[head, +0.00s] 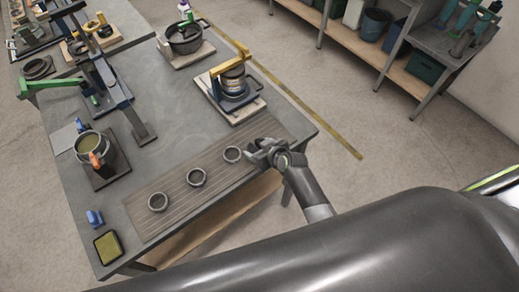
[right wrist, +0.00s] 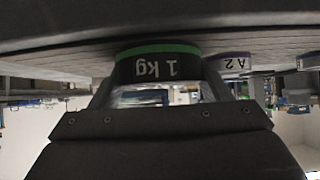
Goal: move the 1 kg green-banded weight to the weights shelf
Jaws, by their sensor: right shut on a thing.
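The 1 kg weight (right wrist: 160,65) shows in the right wrist view, upside down, with a green band and a dark body. My right gripper (right wrist: 158,92) is shut on it. In the head view my right gripper (head: 262,152) is low at the right end of a slatted board (head: 178,190) on the near table edge, and it hides the weight. I cannot tell whether the weight touches the board. Three dark round pieces (head: 196,177) stand in a row on the board, left of the gripper. My left gripper is not in view.
Behind the board are a yellow-handled lever device (head: 233,82), a pot (head: 185,38) and a lever frame (head: 125,95). A yellow tray (head: 108,247) lies at the left corner.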

